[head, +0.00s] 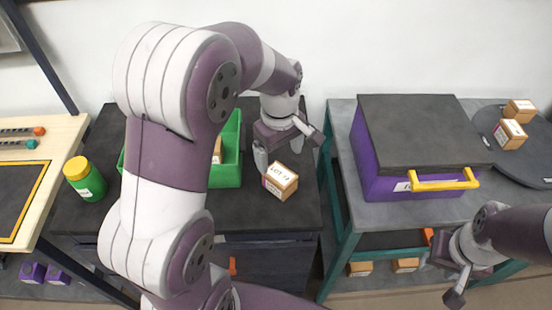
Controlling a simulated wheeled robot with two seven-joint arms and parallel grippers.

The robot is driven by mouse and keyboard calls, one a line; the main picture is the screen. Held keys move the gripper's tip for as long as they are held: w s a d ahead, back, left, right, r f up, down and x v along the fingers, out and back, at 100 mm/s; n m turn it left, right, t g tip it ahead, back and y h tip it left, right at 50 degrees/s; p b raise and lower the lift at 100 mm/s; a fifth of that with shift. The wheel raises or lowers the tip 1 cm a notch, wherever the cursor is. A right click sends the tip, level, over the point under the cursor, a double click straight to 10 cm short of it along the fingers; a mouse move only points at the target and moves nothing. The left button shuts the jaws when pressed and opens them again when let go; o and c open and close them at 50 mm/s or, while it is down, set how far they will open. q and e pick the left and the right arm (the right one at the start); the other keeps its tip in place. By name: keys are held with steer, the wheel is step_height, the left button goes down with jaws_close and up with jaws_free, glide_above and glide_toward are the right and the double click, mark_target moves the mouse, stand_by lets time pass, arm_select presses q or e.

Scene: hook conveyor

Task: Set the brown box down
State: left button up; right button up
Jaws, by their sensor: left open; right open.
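A brown box (280,181) with a white printed label sits on the dark tabletop (285,218), near its right side. My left gripper (287,154) is just behind and above this box. Its fingers are spread and nothing is between them; the box appears clear of them. My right gripper (455,280) is low at the right, open and empty, in front of the grey table.
A green bin (230,150), partly behind my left arm, holds a brown item. A green jar (90,185) with a yellow lid stands left. A purple case (385,182) with a yellow handle and more brown boxes (510,134) are on the right. Tabletop in front of the box is clear.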

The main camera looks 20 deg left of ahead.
arm_select(q)
steer(key=s+d+f+m+t, duration=0.1)
steer(key=s+f+m, duration=0.2)
steer(key=s+m, duration=0.7)
steer(key=shift+s+f+m, duration=0.3)
steer(key=shift+s+m, duration=0.05)
steer(key=shift+m, duration=0.75)
